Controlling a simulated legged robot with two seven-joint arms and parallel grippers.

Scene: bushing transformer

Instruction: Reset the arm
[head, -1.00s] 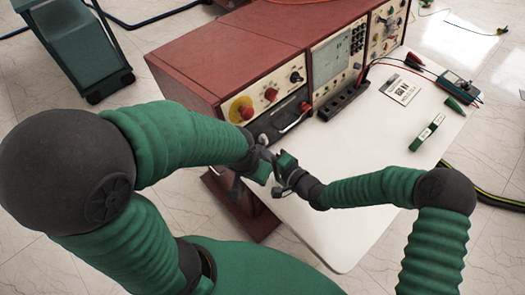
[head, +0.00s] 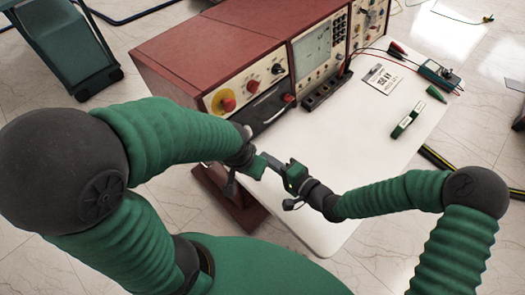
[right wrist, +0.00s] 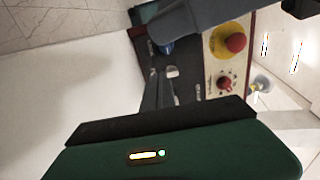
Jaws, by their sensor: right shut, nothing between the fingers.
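My right gripper (head: 272,163) comes in from the right above the front edge of the white tabletop. Its fingers are shut and empty. In the right wrist view its narrow fingers (right wrist: 160,90) point toward the console, above my green hand body. My left gripper (head: 246,168) is just to its left, very near the right fingertips. I cannot tell whether the two touch, or whether the left jaws are open. The red-cased transformer test console (head: 215,50) stands behind both grippers. Its yellow-ringed red knob (head: 227,104) also shows in the right wrist view (right wrist: 235,42).
The white table (head: 345,140) is clear in front of the console. A printed card (head: 382,79), a green-and-white device (head: 409,119) and a meter with leads (head: 440,74) lie toward its right. A dark green cart (head: 65,45) stands on the floor at upper left.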

